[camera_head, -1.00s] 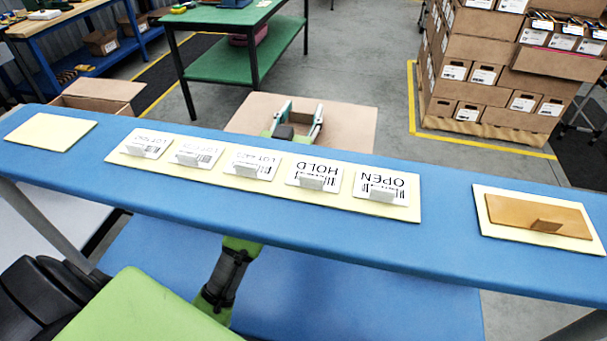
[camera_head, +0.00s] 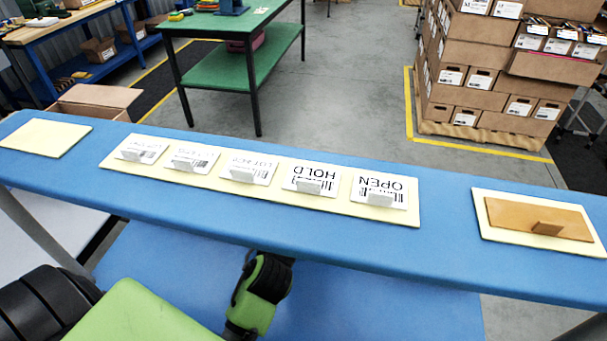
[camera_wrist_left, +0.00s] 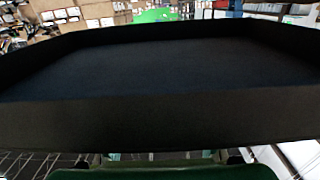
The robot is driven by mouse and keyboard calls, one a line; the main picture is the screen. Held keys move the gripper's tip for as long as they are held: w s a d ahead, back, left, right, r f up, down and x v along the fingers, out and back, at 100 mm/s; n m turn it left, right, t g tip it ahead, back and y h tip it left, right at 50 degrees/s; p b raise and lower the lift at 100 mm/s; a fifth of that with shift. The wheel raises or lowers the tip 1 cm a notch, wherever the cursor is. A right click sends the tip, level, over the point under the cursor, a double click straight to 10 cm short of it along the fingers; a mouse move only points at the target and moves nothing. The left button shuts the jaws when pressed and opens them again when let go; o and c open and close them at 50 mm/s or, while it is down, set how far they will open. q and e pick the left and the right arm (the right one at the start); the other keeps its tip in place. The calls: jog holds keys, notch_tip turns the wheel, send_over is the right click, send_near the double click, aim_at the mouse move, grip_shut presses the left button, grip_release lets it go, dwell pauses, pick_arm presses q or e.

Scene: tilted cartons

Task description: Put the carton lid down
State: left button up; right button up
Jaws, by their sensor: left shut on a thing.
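In the left wrist view the carton lid (camera_wrist_left: 160,70) fills most of the picture as a broad, dark, shallow tray shape with low walls. My left gripper (camera_wrist_left: 160,158) shows only as green and dark parts at the bottom edge, shut on the near side of the lid; the fingertips are mostly hidden. In the head view part of my green and black arm shows below the blue board. The lid and the gripper are out of sight there. My right gripper is in neither view.
The long blue board (camera_head: 440,245) crosses the head view. It bears label cards on a pale yellow mat (camera_head: 330,197), an empty yellow mat (camera_head: 45,138) and an orange-brown plate (camera_head: 510,214). Behind stand an open carton (camera_head: 92,103), a green table (camera_head: 222,75) and a carton stack (camera_head: 470,65).

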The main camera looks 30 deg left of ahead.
pick_arm(q)
jog(key=shift+f+b, duration=0.6)
jog(key=o, duration=1.1)
jog(key=shift+r, duration=0.25)
